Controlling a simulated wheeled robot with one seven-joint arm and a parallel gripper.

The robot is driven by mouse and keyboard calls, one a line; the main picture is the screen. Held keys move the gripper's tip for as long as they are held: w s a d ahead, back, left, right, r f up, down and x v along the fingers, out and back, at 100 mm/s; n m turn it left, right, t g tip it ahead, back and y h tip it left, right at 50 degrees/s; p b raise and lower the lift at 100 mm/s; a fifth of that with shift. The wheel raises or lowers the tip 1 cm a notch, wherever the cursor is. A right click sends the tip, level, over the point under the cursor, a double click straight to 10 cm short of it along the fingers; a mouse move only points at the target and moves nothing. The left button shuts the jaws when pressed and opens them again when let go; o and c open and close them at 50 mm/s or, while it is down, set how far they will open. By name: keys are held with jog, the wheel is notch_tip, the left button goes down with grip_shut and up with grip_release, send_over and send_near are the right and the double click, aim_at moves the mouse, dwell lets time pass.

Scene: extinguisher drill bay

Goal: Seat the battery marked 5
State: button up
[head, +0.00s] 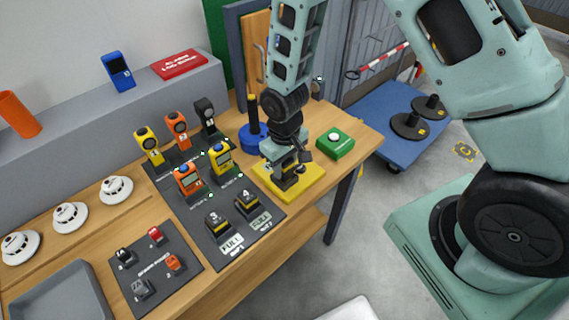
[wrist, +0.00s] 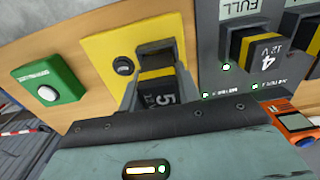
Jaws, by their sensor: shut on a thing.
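The battery marked 5 (wrist: 162,97) is dark with a yellow stripe and shows between my fingers in the wrist view. My gripper (wrist: 160,88) is shut on it. In the head view my gripper (head: 287,174) points down over the yellow plate (head: 314,185) on the bench, and the battery is mostly hidden by the fingers. The wrist view shows the yellow plate (wrist: 108,50) beyond the battery, with a dark block (wrist: 156,47) and a round black part (wrist: 124,67) on it. I cannot tell whether the battery touches the plate.
Batteries marked 4 (head: 247,204) and 3 (head: 217,223) stand on a dark mat beside the plate, near FULL labels. Orange and yellow handheld devices (head: 189,182) stand behind them. A green box with a white button (head: 335,143) is right of the plate. A blue-based post (head: 254,135) stands behind.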

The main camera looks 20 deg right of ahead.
jog(key=shift+f+b, duration=0.5)
jog(key=shift+f, duration=0.2)
dwell(0.4)
jog(key=o, duration=1.3)
jog(key=shift+c, duration=0.2)
jog(key=shift+s+a+f, duration=0.1)
jog(key=shift+s, duration=0.05)
jog(key=shift+o, duration=0.8)
jog(key=shift+r, duration=0.3)
jog(key=shift+r+p, duration=2.7)
jog(key=shift+r, duration=0.65)
